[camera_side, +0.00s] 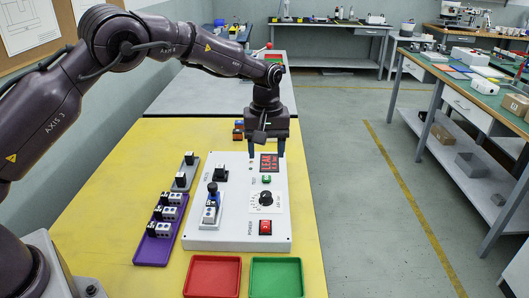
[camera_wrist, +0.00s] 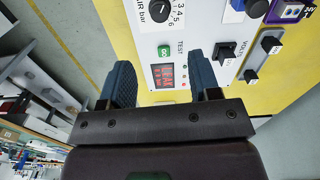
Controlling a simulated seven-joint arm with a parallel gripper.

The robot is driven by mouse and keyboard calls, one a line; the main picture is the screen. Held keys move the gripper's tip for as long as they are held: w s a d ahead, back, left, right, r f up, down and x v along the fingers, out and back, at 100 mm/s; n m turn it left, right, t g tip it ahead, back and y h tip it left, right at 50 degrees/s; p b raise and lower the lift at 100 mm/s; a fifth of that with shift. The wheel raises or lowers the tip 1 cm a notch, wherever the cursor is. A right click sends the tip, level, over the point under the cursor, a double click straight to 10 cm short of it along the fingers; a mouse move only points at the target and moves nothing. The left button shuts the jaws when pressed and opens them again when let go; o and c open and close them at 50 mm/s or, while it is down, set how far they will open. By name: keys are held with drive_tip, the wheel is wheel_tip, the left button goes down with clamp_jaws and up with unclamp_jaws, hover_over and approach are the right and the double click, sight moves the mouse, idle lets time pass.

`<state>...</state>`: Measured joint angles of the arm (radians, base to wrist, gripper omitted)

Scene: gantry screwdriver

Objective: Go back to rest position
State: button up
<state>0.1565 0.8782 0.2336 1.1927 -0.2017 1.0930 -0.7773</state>
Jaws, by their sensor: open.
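My gripper (camera_side: 266,148) is open and empty, pointing down above the far end of the white test panel (camera_side: 230,237). In the wrist view, its two dark blue fingers (camera_wrist: 160,74) are spread apart with the panel behind them. Between them shows a red lit display (camera_wrist: 167,76); its small text is hard to read. The green button (camera_side: 266,179), black dial (camera_side: 265,199) and red power switch (camera_side: 265,227) lie nearer on the panel.
A purple tray (camera_side: 151,253) with several small blocks and a grey tray (camera_side: 189,159) lie left of the panel. Empty red (camera_side: 213,258) and green (camera_side: 276,262) trays lie in front. The yellow table (camera_side: 110,190) is clear at left.

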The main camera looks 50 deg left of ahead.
drive_tip(key=s+r+m+t, duration=0.2)
drive_tip(key=s+r, duration=0.3)
drive_tip(key=s, duration=0.6)
drive_tip(key=s+a+r+m+t, duration=0.1)
drive_tip(key=s+r+m, duration=0.3)
drive_tip(key=s, duration=0.7)
drive_tip(key=s+r+m+t, duration=0.2)
drive_tip(key=s+r+m, duration=0.2)
drive_tip(key=s+r, duration=0.4)
drive_tip(key=s, duration=0.2)
drive_tip(key=shift+s+a+r+t, duration=0.15)
drive_tip(key=shift+s+r+t, duration=0.15)
drive_tip(key=shift+s, duration=0.1)
